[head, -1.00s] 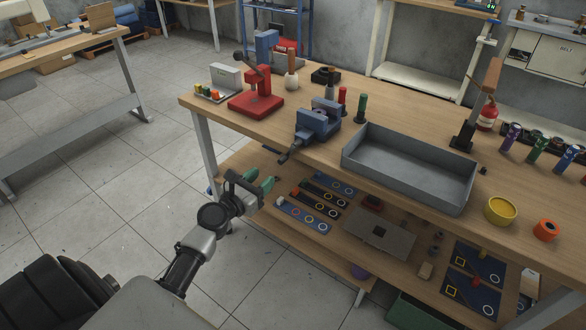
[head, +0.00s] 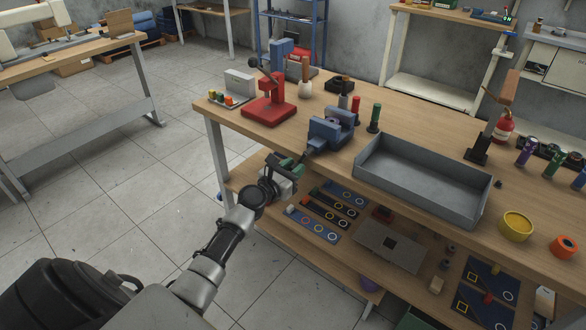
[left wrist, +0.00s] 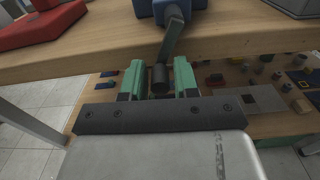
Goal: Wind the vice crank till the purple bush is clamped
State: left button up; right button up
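The blue vice (head: 330,132) stands at the front edge of the workbench, left of the grey tray. Its crank arm hangs over the bench edge in the left wrist view (left wrist: 172,40) and ends in a dark round handle (left wrist: 160,78). My left gripper (head: 290,164) is at the crank, just off the bench edge. In the left wrist view its two green fingers stand apart, one on each side of the handle, with a gap visible on both sides. I cannot make out the purple bush in the vice. My right gripper is not in view.
A red press (head: 268,108) stands left of the vice. A red and a green cylinder (head: 375,118) stand behind it. The grey tray (head: 425,185) is to its right. Below is a shelf with dark boards (head: 313,227) and small parts. The floor left of the bench is clear.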

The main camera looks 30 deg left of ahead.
pick_arm(q)
grip_shut()
